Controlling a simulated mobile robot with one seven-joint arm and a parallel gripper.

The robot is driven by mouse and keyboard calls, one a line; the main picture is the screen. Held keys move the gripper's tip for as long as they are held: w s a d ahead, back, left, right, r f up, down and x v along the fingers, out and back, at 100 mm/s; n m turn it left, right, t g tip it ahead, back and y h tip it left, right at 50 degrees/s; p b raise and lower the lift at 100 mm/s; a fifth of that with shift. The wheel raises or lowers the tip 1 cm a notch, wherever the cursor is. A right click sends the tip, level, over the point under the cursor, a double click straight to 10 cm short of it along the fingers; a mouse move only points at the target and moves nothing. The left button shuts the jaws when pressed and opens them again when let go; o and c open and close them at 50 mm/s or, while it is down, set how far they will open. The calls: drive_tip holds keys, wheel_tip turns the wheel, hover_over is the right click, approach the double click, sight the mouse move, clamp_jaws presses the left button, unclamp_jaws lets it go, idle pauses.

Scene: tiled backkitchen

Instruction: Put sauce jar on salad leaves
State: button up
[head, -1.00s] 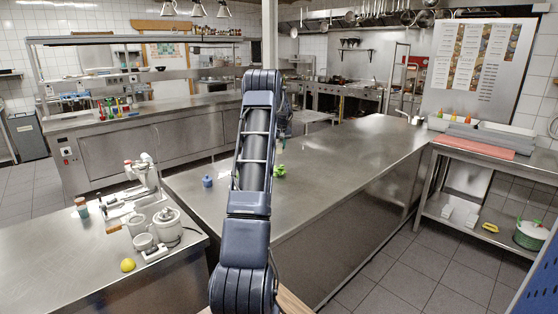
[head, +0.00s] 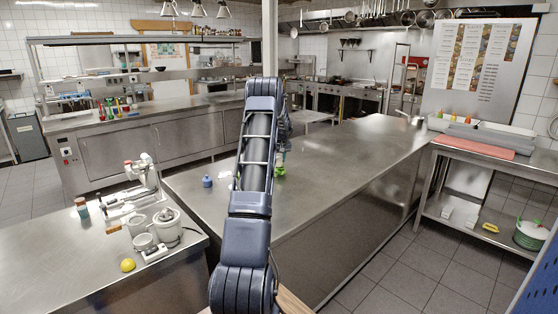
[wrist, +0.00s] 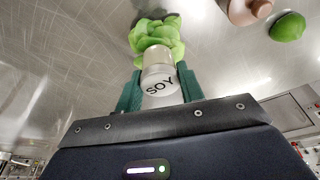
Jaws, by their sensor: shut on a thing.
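The sauce jar (wrist: 160,84), pale with a "SOY" label, is between the two green fingers of my gripper (wrist: 159,88) in the wrist view. The gripper is shut on it. The green salad leaves (wrist: 156,36) lie just beyond the jar's lid, and the jar overlaps their near edge in the picture. I cannot tell whether the jar touches them. In the head view my arm hides most of this; a bit of green, probably the leaves (head: 280,171), shows on the central steel counter just below my gripper's end.
A small blue pot (head: 207,181) stands on the central counter (head: 340,180) left of my arm. The counter's right part is clear.

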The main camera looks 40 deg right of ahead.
drive_tip(key=shift+f, duration=0.1)
drive_tip(key=o, duration=1)
drive_tip(key=shift+o, duration=0.2)
